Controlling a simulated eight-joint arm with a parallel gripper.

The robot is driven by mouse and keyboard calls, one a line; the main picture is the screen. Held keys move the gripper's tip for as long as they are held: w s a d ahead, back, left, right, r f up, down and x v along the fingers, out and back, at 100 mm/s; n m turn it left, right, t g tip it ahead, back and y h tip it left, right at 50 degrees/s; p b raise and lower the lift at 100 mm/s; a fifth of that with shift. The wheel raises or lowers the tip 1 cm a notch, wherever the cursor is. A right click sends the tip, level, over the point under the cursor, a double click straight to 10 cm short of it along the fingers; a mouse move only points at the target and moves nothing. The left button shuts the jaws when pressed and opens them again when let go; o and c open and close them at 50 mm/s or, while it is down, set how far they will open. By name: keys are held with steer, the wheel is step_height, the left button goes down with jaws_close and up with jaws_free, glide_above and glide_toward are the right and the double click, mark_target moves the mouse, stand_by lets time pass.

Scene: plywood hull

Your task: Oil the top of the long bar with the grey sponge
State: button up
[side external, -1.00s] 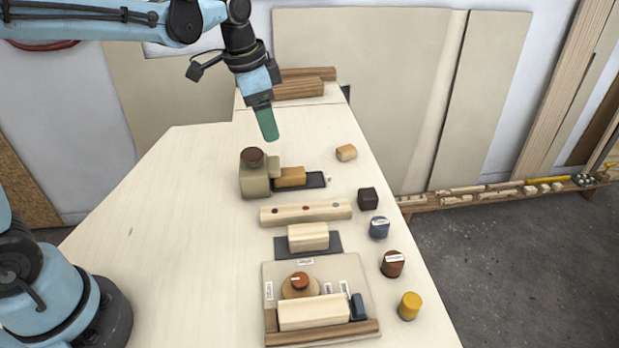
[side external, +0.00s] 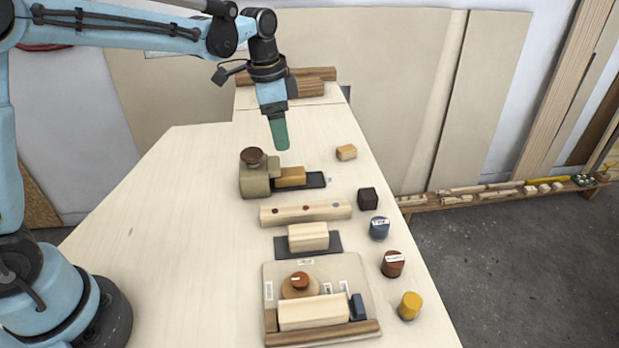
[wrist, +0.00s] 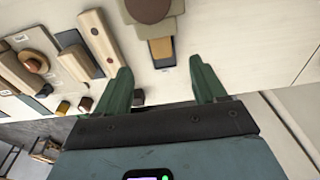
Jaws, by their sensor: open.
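The long bar (side external: 280,216) is pale wood with a few dark round spots on top. It lies across the middle of the table and also shows in the wrist view (wrist: 99,45). No sponge is clearly recognisable. A small blue-grey block (side external: 358,307) sits at the right end of the front tray, and a dark block (side external: 368,198) stands right of the bar; I cannot tell whether either is the grey sponge. My gripper (side external: 279,136) has green fingers, points down and hangs above the table behind the bar. In the wrist view (wrist: 163,85) its fingers are apart and empty.
A beige block with a brown knob (side external: 254,180) stands behind the bar, beside a tan block (side external: 290,177) on a dark pad. A pale block (side external: 308,237) lies in front. Blue (side external: 379,228), red-brown (side external: 393,264) and yellow (side external: 409,306) cylinders line the right edge. The table's left is clear.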

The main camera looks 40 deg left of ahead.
mark_target(303, 170)
steer(key=f, duration=0.7)
steer(key=w+d+f, duration=0.1)
steer(key=f, duration=0.2)
steer(key=shift+f, duration=0.25)
steer(key=c, duration=1.1)
steer(key=shift+w+d, duration=1.05)
steer(key=shift+c, duration=0.2)
steer(key=o, duration=1.1)
steer(key=shift+r, duration=0.1)
steer(key=r, duration=0.8)
steer(key=s+a+r, duration=0.1)
steer(key=r, duration=0.3)
